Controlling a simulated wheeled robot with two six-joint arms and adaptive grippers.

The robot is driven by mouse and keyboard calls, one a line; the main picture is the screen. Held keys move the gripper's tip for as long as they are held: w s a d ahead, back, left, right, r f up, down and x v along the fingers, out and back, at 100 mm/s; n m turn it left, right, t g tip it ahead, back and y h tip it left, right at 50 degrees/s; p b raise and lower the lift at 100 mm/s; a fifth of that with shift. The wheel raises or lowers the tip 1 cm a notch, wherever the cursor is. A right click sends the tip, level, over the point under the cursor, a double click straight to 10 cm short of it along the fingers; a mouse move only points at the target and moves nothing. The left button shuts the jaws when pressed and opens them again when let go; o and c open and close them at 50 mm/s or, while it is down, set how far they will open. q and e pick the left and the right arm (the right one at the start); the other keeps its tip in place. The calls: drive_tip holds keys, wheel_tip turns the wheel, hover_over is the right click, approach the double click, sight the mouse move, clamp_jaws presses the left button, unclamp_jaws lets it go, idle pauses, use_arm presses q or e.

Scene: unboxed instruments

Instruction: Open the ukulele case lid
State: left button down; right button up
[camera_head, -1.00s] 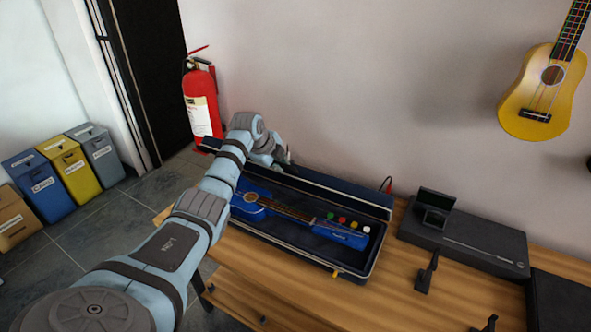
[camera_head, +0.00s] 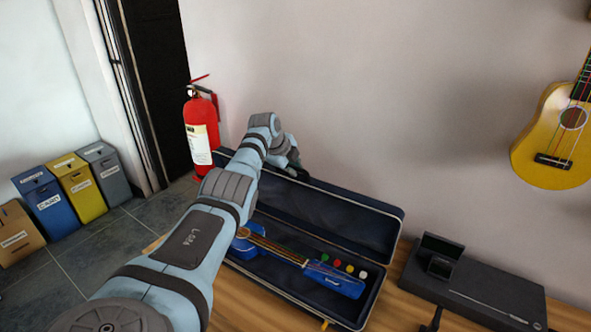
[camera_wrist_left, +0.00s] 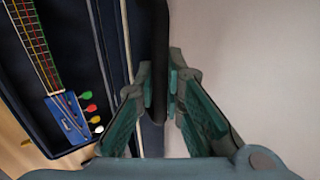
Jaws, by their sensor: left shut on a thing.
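The ukulele case (camera_head: 290,302) lies on the table with its dark blue lid (camera_head: 345,222) raised along the back, inner face showing. A blue ukulele (camera_head: 335,283) with red, green, yellow and white tuning knobs lies inside; my arm hides the left part of case and ukulele. My left gripper (camera_head: 300,172) is at the lid's upper left edge. In the left wrist view its fingers (camera_wrist_left: 158,88) are shut on the dark lid edge, one on each side. The ukulele's neck (camera_wrist_left: 38,50) also shows there. My right gripper is not in view.
A black flat box (camera_head: 480,292) with a small open case (camera_head: 440,257) stands right of the ukulele case. A yellow ukulele (camera_head: 555,135) hangs on the wall. A red fire extinguisher (camera_head: 202,130) stands behind my arm; several bins (camera_head: 50,200) are at far left.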

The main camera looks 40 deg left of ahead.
use_arm(q)
drive_tip(key=shift+d, duration=0.1)
drive_tip(key=c, duration=1.9)
unclamp_jaws()
drive_tip(key=shift+w, duration=0.2)
drive_tip(key=shift+c, duration=0.2)
drive_tip(key=shift+d, duration=0.1)
drive_tip(key=shift+s+r, duration=0.2)
drive_tip(key=shift+r, duration=0.05)
drive_tip(key=v, duration=1.1)
drive_tip(key=shift+s+r, duration=0.15)
drive_tip(key=shift+r, duration=0.05)
drive_tip(key=shift+c, duration=0.4)
